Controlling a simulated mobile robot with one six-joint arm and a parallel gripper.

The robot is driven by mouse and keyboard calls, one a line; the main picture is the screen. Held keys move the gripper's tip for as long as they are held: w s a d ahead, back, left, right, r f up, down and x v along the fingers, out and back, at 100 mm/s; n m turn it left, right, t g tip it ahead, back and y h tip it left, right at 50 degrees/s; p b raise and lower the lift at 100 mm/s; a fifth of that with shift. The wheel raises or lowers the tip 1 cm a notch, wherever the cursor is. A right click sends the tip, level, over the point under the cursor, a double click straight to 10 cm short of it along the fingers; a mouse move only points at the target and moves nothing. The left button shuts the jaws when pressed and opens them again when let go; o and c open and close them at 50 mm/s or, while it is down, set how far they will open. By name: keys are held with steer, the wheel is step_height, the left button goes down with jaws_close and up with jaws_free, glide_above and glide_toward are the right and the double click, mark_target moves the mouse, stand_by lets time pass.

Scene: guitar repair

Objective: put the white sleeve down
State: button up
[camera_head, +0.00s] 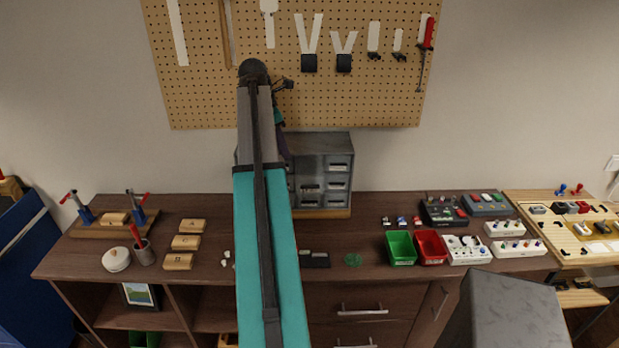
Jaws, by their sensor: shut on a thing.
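I cannot make out my gripper; my own raised arm runs up the middle of the view and covers whatever is behind it. The white sleeve held by it cannot be made out either. A few small white pieces (226,258) lie on the brown workbench (340,220), just left of my arm; they are too small to identify.
A grey drawer cabinet (338,170) stands at the back behind my arm. Green (401,247) and red (431,246) bins and several pedals are to the right. Wooden blocks (186,242) and a pen cup (144,254) are to the left. A pegboard (200,90) hangs behind.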

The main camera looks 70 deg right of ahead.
step_height(320, 180, up, 2)
steer(key=r, duration=0.1)
glide_above(309, 174)
steer(key=s+a, duration=0.2)
steer(key=a, duration=0.1)
steer(key=shift+w+f+p, duration=0.25)
steer(key=shift+p, duration=0.05)
steer(key=shift+s+a+m, duration=0.1)
steer(key=shift+m, duration=0.6)
steer(key=shift+f, duration=0.1)
steer(key=shift+f+p, duration=1.25)
steer(key=shift+f, duration=1.8)
steer(key=shift+f, duration=0.1)
steer(key=shift+f+p, duration=0.75)
steer(key=shift+f, duration=1.05)
steer(key=shift+f, duration=0.1)
